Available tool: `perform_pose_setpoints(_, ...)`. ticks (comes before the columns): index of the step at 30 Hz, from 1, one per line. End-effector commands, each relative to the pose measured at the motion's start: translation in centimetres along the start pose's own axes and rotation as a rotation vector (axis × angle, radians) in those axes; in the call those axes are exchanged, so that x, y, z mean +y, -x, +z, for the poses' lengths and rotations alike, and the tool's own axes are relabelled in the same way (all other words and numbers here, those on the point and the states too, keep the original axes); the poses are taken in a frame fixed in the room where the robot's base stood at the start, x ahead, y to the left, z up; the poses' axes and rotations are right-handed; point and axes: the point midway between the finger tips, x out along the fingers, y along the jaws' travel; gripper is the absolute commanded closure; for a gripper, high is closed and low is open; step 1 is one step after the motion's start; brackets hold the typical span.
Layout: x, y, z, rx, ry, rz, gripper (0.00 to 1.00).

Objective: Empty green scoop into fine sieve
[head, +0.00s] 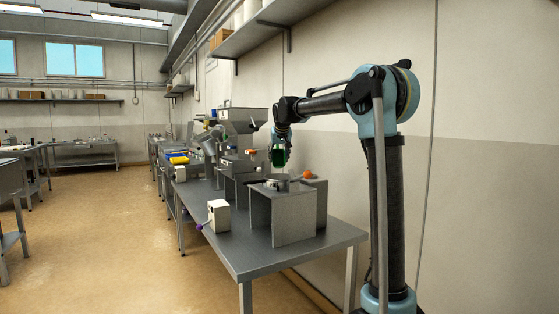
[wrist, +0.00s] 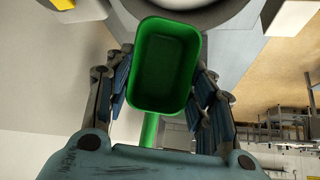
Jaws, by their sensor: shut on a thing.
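The green scoop (head: 278,156) hangs in my gripper (head: 279,141) above the grey stands on the steel table. In the wrist view my gripper (wrist: 160,88) is shut on the scoop (wrist: 165,65), with its fingers at both sides and the green handle running down between them. The scoop's open mouth faces the wrist camera; I see only green walls and floor inside, no clear contents. A small round grey item (head: 275,184) sits on the front stand, below the scoop; I cannot tell whether it is the fine sieve. A pale round rim shows behind the scoop in the wrist view.
The grey front stand (head: 282,216) rises from the steel table (head: 250,255). An orange round thing (head: 308,174) is behind it. A white box (head: 218,215) with a purple-ended lever stands at left. A grey machine (head: 243,130) is farther back. The table's near end is clear.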

Motion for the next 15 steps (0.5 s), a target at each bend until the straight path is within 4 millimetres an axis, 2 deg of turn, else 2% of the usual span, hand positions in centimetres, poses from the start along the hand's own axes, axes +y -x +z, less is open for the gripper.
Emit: perform_pose_setpoints(15,0.15,-1.07,-1.08,-0.34,-0.005,0.0,0.74)
